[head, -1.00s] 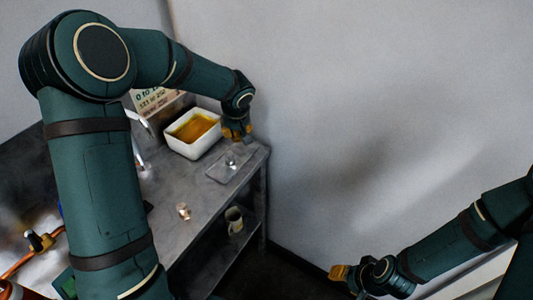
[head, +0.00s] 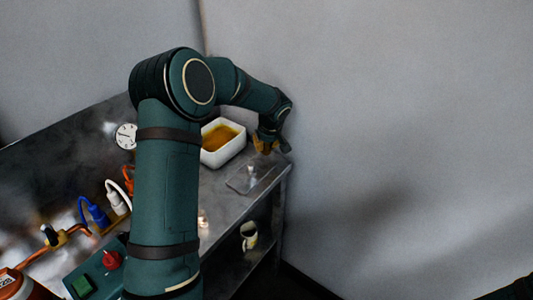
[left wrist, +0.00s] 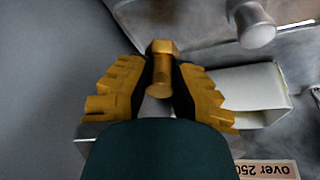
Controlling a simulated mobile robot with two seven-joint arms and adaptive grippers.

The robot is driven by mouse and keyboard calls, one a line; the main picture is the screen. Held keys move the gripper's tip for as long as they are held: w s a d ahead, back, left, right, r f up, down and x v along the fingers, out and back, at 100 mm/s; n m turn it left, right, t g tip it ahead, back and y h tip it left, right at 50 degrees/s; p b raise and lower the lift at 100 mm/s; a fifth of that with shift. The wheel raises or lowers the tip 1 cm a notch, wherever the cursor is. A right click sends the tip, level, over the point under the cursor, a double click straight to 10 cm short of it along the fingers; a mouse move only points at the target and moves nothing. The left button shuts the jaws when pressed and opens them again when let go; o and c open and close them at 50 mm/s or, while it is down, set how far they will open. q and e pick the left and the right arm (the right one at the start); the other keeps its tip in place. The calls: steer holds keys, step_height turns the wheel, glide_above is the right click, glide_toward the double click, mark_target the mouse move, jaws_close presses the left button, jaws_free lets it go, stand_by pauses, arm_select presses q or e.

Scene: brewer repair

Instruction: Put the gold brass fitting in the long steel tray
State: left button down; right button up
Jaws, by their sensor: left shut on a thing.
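My left gripper (head: 265,146) is at the far right end of the bench, just right of the white tub. In the left wrist view its yellow fingers (left wrist: 160,88) are shut on the gold brass fitting (left wrist: 162,60), whose hex head points away from the palm. The fitting is too small to make out in the head view. A flat, shallow steel tray (head: 262,181) lies on the bench in front of the gripper, with a small silver piece (head: 251,171) standing on it. A silver cylindrical piece (left wrist: 255,27) also shows in the wrist view. My right gripper is out of view.
The white tub (head: 238,148) holds orange-brown stuff. A copper-coloured piece (head: 203,217) lies nearer on the bench (head: 222,205). A mug (head: 249,236) stands on the lower shelf. Cables, a gauge (head: 126,136) and a control box (head: 95,275) are at left. A wall is behind.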

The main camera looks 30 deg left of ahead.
mark_target(267, 149)
arm_select(q)
step_height(267, 149, down, 4)
steer(key=shift+r, duration=0.35)
steer(key=shift+f+b, duration=0.2)
steer(key=shift+b, duration=0.2)
steer(key=c, duration=1)
jaws_free()
